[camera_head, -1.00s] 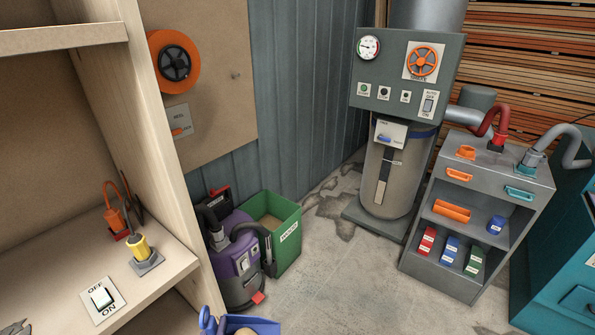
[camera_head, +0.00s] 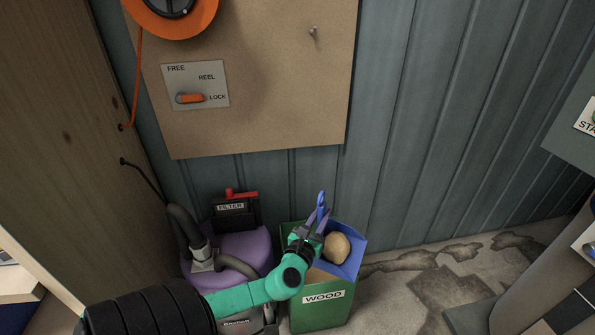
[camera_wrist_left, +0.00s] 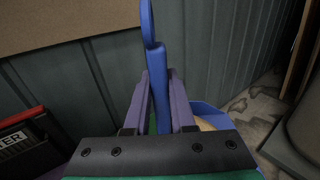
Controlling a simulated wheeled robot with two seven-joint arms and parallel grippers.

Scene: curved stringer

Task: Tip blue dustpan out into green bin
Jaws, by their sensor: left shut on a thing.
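The green bin (camera_head: 318,315), labelled WOOD, stands on the floor against the corrugated wall. My left gripper (camera_head: 314,222) is shut on the handle of the blue dustpan (camera_head: 352,260) above the bin. The handle (camera_wrist_left: 156,70) runs between the purple fingers of the left gripper (camera_wrist_left: 158,85) in the left wrist view. A rounded tan lump (camera_head: 337,248) rests in the pan, which looks roughly level. The gripper and arm hide part of the pan and bin opening. My right gripper is not in view.
A purple vacuum (camera_head: 235,253) with a grey hose stands left of the bin, beside my left arm. A board (camera_head: 260,120) with an orange reel hangs above. A wooden panel (camera_head: 70,150) is at left. Cracked floor (camera_head: 400,290) right of the bin is clear.

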